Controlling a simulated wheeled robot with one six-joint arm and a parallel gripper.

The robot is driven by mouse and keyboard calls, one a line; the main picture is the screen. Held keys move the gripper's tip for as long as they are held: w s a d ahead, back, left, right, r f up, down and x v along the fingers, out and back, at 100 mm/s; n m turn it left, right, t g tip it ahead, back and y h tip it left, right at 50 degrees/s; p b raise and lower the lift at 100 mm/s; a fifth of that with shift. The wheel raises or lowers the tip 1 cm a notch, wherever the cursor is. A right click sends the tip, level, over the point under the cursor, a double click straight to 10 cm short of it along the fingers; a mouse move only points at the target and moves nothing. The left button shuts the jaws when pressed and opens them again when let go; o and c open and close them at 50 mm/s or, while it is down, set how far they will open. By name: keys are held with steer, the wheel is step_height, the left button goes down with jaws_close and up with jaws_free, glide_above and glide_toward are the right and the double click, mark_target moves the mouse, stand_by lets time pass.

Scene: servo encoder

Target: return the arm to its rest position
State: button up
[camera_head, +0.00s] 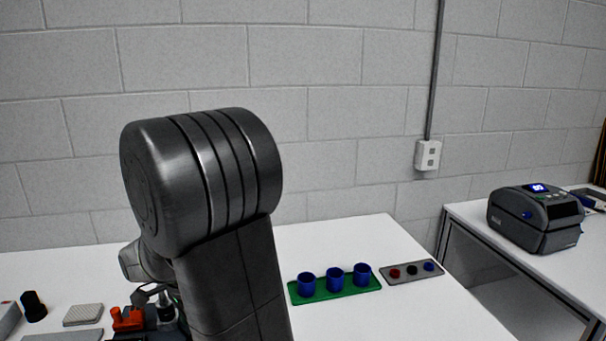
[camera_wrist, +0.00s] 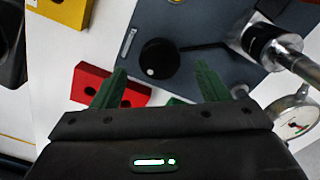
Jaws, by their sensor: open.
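My arm's dark grey links fill the middle of the head view and hide much of the table behind them. My gripper shows in the wrist view (camera_wrist: 160,75), with its two green fingers spread apart and nothing held between them. A black round part with a white dot (camera_wrist: 158,60) lies past the fingertips on a dark grey plate (camera_wrist: 150,18). In the head view my gripper is mostly hidden behind my own arm.
A red block (camera_wrist: 92,82), a yellow block (camera_wrist: 68,10), a metal cylinder (camera_wrist: 262,38) and a dial gauge (camera_wrist: 294,118) surround the fingers. A green tray (camera_head: 335,290) with blue cups, a grey tray (camera_head: 402,277) and a printer (camera_head: 535,218) stand to the right.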

steer(key=shift+f, duration=1.6)
steer(key=shift+r, duration=0.15)
